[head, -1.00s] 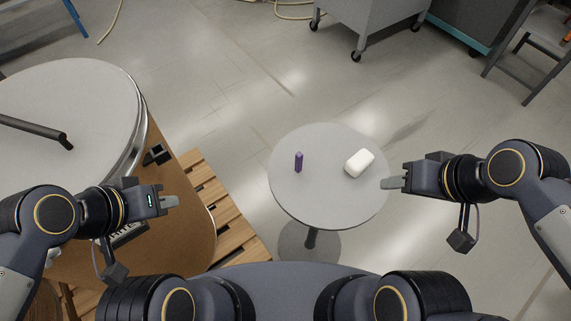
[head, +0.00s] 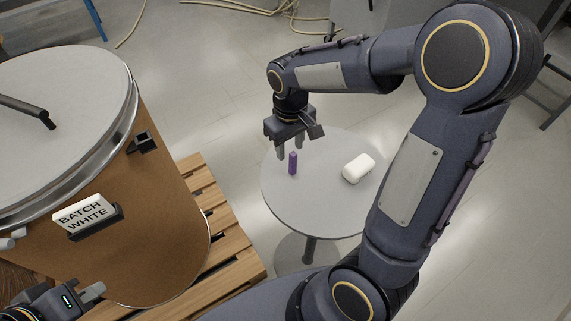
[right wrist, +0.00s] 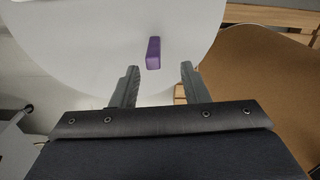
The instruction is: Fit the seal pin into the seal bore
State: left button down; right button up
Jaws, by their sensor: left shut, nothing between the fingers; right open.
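The purple seal pin (head: 293,163) stands upright on the small round grey table (head: 330,222), and it also shows in the right wrist view (right wrist: 153,53). My right gripper (head: 290,148) is open above the table, pointing down, close to the pin. In the right wrist view the open fingers (right wrist: 160,68) lie either side of the pin's line, with the pin just beyond the tips. My left gripper (head: 94,291) is shut and empty at the lower left, in front of the drum. A dark clasp (head: 143,142) sits on the drum's side near the rim; I cannot make out a bore in it.
The large brown drum (head: 165,215) with a grey lid stands on a wooden pallet (head: 232,232) at the left. It carries a BATCH WHITE card (head: 84,214). A white rounded block (head: 358,168) lies on the table right of the pin. Hoses lie on the far floor.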

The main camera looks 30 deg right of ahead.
aim_at(293, 154)
jog(key=f, duration=0.4)
jog(key=shift+s+d+f, duration=0.15)
jog(key=shift+d+f, duration=0.25)
jog(key=shift+f, duration=0.6)
grip_shut()
